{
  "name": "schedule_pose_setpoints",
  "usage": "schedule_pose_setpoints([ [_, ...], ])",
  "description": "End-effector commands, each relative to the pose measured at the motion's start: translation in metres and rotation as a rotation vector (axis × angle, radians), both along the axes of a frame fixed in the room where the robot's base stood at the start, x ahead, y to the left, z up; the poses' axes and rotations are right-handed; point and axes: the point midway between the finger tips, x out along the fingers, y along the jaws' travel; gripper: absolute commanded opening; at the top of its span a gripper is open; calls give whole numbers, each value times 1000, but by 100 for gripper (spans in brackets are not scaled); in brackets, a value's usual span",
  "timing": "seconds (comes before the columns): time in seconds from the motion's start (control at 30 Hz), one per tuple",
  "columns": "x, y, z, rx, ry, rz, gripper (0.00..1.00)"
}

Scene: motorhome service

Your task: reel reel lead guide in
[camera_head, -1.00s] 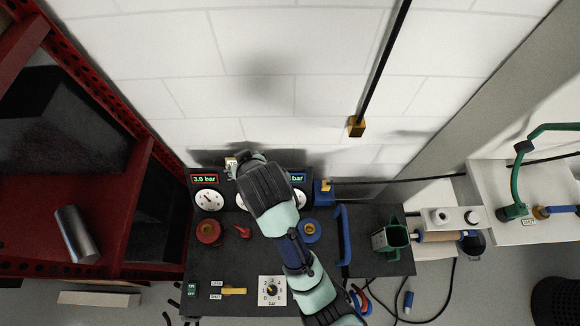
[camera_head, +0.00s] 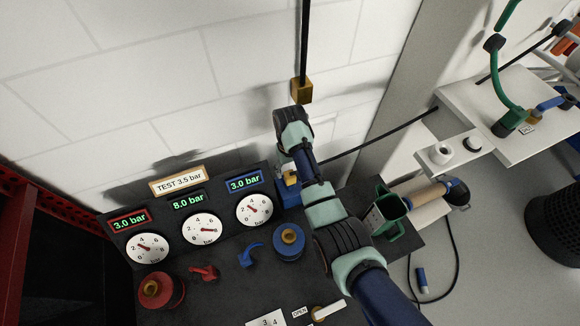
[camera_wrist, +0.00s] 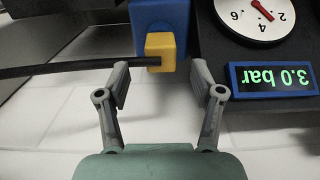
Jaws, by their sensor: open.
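A black lead (camera_head: 385,134) runs right from a yellow block (camera_head: 291,179) on a blue housing beside the gauge panel. In the wrist view the yellow block (camera_wrist: 160,50) sits on the blue housing (camera_wrist: 158,16), and the black lead (camera_wrist: 70,69) leaves it to the left. My gripper (camera_wrist: 160,78) is open, its two fingers spread to either side just below the block in that view. The lead passes close to the left fingertip; I cannot tell whether they touch. In the head view my arm partly hides the block, and the fingers do not show clearly.
A brass block (camera_head: 301,90) hangs on a black line by the wall. The panel holds gauges (camera_head: 202,229), a red knob (camera_head: 155,290) and a blue knob (camera_head: 288,242). A green holder (camera_head: 388,215) and a white shelf (camera_head: 520,120) stand right.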

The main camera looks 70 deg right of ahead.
Motion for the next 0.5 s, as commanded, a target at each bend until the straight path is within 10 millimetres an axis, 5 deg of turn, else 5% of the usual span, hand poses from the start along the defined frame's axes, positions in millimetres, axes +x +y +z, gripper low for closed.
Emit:
schedule_pose_setpoints([
  [0.2, 0, 1, -43, 1, 1, 1, 67],
  [0.5, 0, 1, -54, -1, -1, 1, 67],
])
